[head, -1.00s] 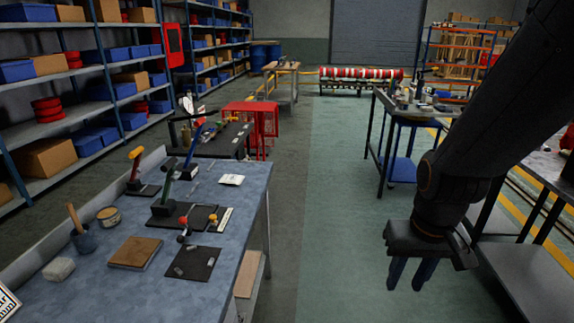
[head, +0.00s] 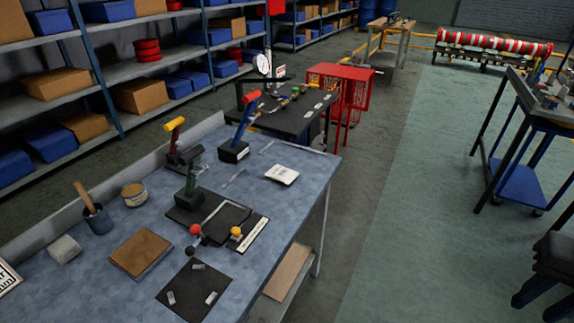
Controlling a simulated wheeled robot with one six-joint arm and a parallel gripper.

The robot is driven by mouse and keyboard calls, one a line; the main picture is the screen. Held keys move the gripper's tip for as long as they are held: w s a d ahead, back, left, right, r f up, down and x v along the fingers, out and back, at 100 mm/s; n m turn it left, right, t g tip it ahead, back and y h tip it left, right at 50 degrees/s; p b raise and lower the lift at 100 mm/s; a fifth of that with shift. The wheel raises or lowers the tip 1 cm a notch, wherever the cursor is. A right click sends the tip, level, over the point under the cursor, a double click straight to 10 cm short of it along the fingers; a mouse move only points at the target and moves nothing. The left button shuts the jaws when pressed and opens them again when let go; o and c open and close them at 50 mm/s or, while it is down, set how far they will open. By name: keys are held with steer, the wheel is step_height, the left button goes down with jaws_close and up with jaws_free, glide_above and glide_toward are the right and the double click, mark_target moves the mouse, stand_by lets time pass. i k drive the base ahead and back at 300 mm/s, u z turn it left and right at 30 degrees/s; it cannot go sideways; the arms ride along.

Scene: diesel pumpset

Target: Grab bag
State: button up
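A small white packet with dark print (head: 282,174) lies flat on the blue-grey workbench (head: 262,249), near its far right part. It may be the bag, but I cannot tell for sure. My gripper (head: 546,299) is at the lower right edge of the head view, partly cut off. Its two dark fingers point down with a gap between them and nothing visible in it. It is well to the right of the bench, over the floor.
The bench also holds lever tools (head: 190,190), a wooden board (head: 141,252), a dark mat with small metal pieces (head: 193,290) and a cup with a brush (head: 98,219). A red cage (head: 341,92) stands behind. The green floor (head: 420,220) right of the bench is clear.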

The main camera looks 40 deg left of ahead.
mark_target(281, 173)
steer(key=u, duration=0.6)
steer(key=i, duration=0.9)
steer(key=u, duration=1.05)
steer(key=i, duration=0.2)
steer(key=u, duration=0.05)
